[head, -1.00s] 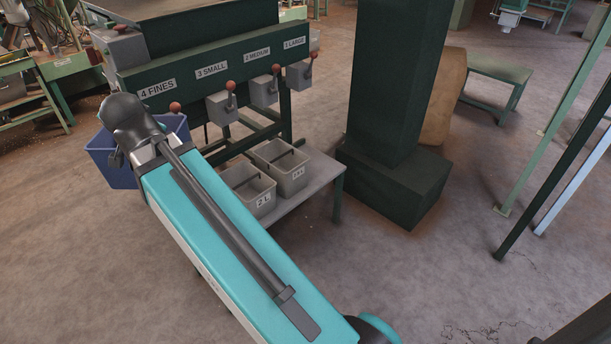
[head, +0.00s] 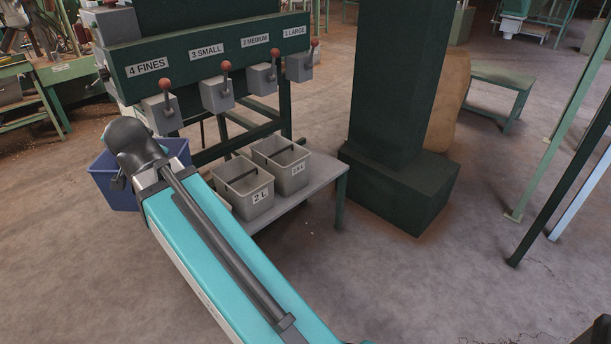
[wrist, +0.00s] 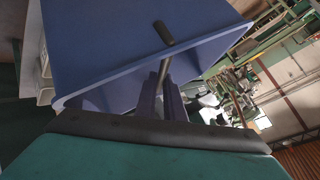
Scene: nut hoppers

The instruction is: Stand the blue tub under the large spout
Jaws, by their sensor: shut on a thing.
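The blue tub (head: 112,188) hangs from my arm at the left of the head view, partly hidden behind my wrist. In the wrist view its blue wall (wrist: 130,45) fills the upper middle. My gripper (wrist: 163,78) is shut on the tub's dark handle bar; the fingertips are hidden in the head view. The large spout (head: 300,66) is the grey box under the "1 LARGE" label, at the right end of the hopper front. It has a lever with a red knob. The tub is apart from it, to the left and lower in the picture.
A low grey table (head: 322,175) stands below the spouts. Open floor (head: 400,285) lies in front.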

